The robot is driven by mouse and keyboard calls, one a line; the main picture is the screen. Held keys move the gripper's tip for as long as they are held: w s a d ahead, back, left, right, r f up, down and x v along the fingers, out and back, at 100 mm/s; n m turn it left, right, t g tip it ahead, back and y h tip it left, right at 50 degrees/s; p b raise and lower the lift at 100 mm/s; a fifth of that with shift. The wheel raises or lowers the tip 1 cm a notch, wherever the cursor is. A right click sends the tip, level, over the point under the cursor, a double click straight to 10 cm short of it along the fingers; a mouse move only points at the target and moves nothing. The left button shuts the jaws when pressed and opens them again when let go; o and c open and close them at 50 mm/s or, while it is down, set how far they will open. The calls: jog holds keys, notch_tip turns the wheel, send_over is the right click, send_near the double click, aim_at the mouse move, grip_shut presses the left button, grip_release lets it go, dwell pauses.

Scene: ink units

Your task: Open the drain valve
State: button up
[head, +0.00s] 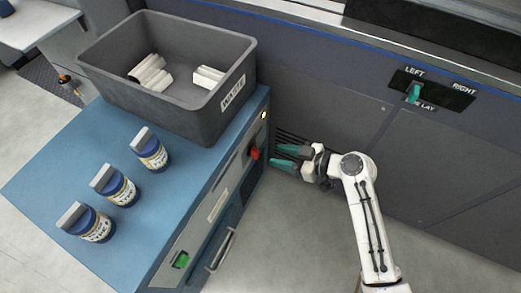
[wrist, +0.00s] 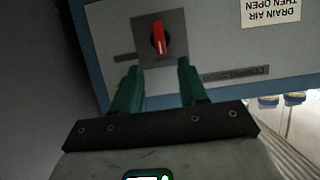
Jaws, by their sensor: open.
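My gripper (head: 283,157) is open and empty, with teal fingers pointing at the knob from the right in the head view. In the wrist view my gripper (wrist: 158,68) has its fingertips on either side below the knob, apart from it.
A notice (wrist: 270,10) reads "drain air then open". A left-right lever (head: 413,92) is on the dark machine.

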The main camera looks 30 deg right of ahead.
aim_at(254, 153)
jog(key=b+x, duration=0.1)
jog(key=x, duration=0.7)
jog(key=shift+c, duration=0.4)
jog(key=c, duration=0.7)
